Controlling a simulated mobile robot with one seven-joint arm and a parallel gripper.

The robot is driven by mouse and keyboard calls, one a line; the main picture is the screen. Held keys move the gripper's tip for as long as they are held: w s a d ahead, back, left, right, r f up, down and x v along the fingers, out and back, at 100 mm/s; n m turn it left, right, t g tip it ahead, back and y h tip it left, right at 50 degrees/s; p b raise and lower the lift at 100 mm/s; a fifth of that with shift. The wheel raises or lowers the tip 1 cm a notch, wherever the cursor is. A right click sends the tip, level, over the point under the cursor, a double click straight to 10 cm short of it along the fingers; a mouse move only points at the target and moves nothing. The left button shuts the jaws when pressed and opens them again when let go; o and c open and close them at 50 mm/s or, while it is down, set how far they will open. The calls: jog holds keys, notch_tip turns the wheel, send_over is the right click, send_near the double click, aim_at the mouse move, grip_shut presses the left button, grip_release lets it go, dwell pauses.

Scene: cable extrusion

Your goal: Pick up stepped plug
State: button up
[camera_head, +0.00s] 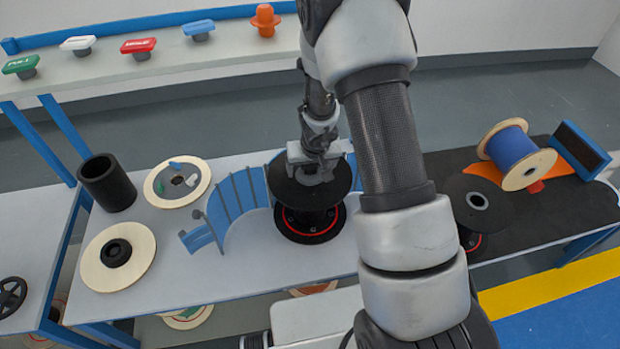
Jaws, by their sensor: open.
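An orange plug with a wider middle band and narrower ends, which looks like the stepped plug (264,20), stands upright on the raised shelf at the upper middle. My gripper (312,178) points down over a black round flange on the table, far below and in front of the orange plug. It is open, and no held object shows between its fingers. The fingertips are small and dark against the black flange, so I cannot tell whether they touch it.
Several coloured handled pieces (137,46) stand left of the plug on the shelf (110,75). The table holds a black cylinder (106,182), wooden discs (97,268), a curved blue guard (240,195) and a black-flanged reel stand (309,225). A blue spool (511,147) is at right.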

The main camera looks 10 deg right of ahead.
jog(key=shift+c, duration=0.2)
jog(key=c, duration=1.3)
jog(key=shift+o, duration=0.2)
jog(key=shift+r, duration=0.15)
